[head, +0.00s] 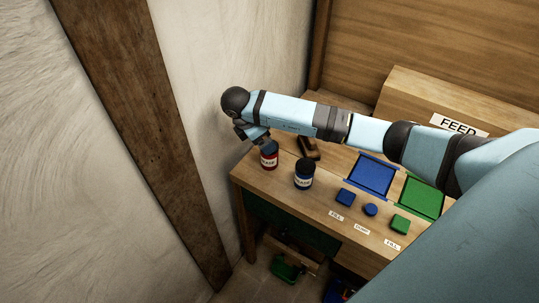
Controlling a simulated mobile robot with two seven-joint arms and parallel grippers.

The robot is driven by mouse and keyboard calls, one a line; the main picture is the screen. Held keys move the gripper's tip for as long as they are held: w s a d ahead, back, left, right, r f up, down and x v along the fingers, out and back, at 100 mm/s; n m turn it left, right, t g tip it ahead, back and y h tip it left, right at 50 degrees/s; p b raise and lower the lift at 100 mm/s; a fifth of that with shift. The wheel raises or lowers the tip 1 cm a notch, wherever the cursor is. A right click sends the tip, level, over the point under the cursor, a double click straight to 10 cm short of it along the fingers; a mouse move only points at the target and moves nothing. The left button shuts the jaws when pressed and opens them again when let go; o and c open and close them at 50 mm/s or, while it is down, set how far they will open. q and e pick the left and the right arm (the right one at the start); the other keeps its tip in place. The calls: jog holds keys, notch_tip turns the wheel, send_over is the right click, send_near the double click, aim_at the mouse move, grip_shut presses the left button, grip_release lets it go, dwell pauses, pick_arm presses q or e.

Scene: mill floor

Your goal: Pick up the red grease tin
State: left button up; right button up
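The red grease tin (268,161) stands upright near the left end of the wooden bench, with a pale label on its side. My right gripper (262,142) is at the top of this tin, at the end of the arm reaching in from the right. The gripper hides the tin's upper part. The fingers are small and partly hidden, so I cannot tell whether they are open or shut, or touching the tin. My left gripper is not in view.
A blue-labelled dark tin (304,174) stands just right of the red one. A dark brown object (308,147) lies behind it. Blue buttons (345,197) and a green button (400,224) sit along the front, before blue (372,176) and green (421,199) panels. A FEED box (425,98) is behind.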

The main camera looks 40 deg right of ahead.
aim_at(270, 162)
jog(key=x, duration=0.2)
jog(key=shift+d+f, duration=0.15)
jog(key=shift+f, duration=0.25)
jog(key=p+x, duration=0.1)
jog(key=x, duration=0.4)
jog(key=shift+f+p, duration=0.15)
jog(key=shift+p, duration=0.15)
jog(key=c, duration=1.2)
